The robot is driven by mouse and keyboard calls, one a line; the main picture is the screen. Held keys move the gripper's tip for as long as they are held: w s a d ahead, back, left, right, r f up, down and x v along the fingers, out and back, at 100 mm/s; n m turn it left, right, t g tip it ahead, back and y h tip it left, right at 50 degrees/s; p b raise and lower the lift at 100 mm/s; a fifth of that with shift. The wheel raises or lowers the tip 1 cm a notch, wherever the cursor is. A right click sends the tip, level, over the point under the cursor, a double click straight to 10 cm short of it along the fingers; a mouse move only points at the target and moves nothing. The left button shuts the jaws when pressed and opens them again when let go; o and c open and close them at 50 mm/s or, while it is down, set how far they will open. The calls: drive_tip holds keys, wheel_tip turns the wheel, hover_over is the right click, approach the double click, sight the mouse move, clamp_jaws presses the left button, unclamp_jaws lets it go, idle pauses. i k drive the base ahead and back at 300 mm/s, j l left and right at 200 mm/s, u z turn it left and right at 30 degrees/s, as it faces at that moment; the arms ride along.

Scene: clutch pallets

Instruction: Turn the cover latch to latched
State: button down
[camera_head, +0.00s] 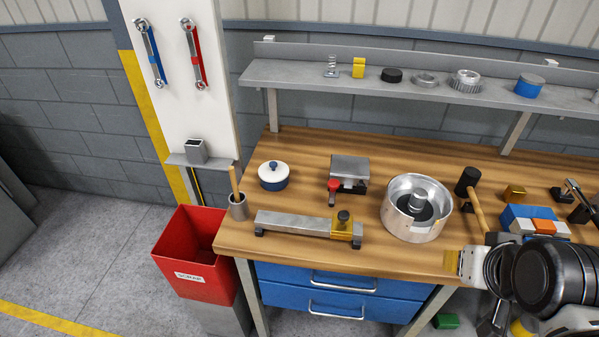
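A grey metal box with a flat lid (350,168) stands at the middle back of the wooden bench. A small red-topped lever or knob (333,185) sits at its front left corner; this looks like the cover latch, but its turned position is too small to tell. My gripper (455,262) is at the bench's front edge on the right, pointing left, well apart from the box. It is seen side-on, so its finger gap does not show. Nothing is visibly held in it.
A silver round housing (405,231) stands between the box and my gripper. A mallet (472,195) lies right of it. A metal bar with a gold block (342,230) lies in front of the box. A white pot (272,184) stands left. A shelf (300,74) runs behind.

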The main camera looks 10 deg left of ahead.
sight(332, 185)
drive_tip(key=j+u, duration=0.2)
drive_tip(key=u, duration=0.45)
drive_tip(key=i+l+u, duration=0.1)
drive_tip(key=i+l, duration=0.05)
drive_tip(key=i, duration=0.05)
